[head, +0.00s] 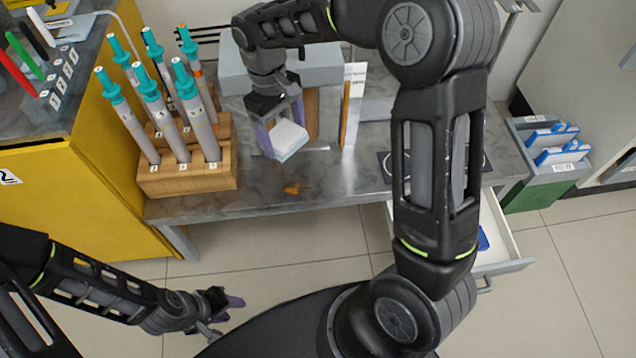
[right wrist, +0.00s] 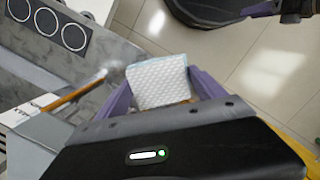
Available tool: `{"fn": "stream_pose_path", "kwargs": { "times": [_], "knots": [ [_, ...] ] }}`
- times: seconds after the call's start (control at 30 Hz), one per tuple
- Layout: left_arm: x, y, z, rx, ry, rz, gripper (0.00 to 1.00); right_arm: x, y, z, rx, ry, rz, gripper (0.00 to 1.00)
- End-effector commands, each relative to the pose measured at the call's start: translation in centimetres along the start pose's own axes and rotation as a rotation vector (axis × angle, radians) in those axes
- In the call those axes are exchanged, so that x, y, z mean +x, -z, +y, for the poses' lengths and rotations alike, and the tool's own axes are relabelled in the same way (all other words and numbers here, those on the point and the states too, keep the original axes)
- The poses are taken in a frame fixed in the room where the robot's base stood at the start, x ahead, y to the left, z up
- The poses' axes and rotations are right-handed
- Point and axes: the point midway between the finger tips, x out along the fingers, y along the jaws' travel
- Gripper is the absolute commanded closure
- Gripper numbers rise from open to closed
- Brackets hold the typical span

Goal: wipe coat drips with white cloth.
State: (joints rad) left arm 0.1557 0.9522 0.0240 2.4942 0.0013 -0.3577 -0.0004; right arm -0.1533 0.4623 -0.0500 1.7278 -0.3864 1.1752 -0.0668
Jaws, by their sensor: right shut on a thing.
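The white cloth (head: 289,140) is a folded, quilted pad held between the purple fingers of my right gripper (head: 279,125), above the grey bench. The right wrist view also shows the cloth (right wrist: 158,82) between the fingers of the right gripper (right wrist: 160,90). An orange-brown coat drip (head: 297,188) lies on the bench top, toward its front edge, just below and right of the cloth in the head view. The cloth looks apart from this drip. My left gripper (head: 228,308) is low over the floor in front of the bench, its fingers apart and empty.
A wooden block (head: 190,178) with several teal-capped tools stands at the bench's left end. An open drawer (head: 500,252) juts out at right.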

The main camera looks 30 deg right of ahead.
Motion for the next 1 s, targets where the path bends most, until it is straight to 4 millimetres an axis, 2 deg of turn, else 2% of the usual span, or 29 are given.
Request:
{"fn": "stream_pose_path", "kwargs": {
  "times": [0.03, 0.17, 0.3, 0.5, 0.6, 0.73, 0.83, 1.0],
  "knots": [
    [2.9, 0.1, -1.1, 0.001, -0.001, 0.002, 0.62, 2.5, 0.0, 0.5, -0.02, -0.005, 0.003, 0.53],
    [6.0, 0.1, -2.2, 0.003, -0.003, 0.004, 0.62, 6.4, -1.0, 3.0, -0.129, -0.032, -0.004, 0.53],
    [6.2, 0.2, -2.3, 0.004, -0.004, 0.006, 0.62, 10.9, -1.7, 6.1, -0.385, -0.08, -0.008, 0.53],
    [6.0, 0.2, -2.2, 0.004, -0.004, 0.006, 0.62, 17.1, -1.3, 8.8, -0.926, -0.151, -0.001, 0.53],
    [6.0, 0.2, -2.2, 0.004, -0.004, 0.006, 0.62, 19.1, -0.6, 9.3, -1.202, -0.186, 0.0, 0.53],
    [6.0, 0.2, -2.2, 0.004, -0.004, 0.006, 0.62, 20.3, 0.5, 9.4, -1.482, -0.228, -0.001, 0.53],
    [6.0, 0.2, -2.2, 0.004, -0.004, 0.006, 0.62, 20.8, 1.1, 9.4, -1.603, -0.247, -0.004, 0.53],
    [6.0, 0.2, -2.2, 0.003, -0.004, 0.006, 0.62, 20.9, 1.4, 9.4, -1.661, -0.259, -0.006, 0.53]
  ]
}}
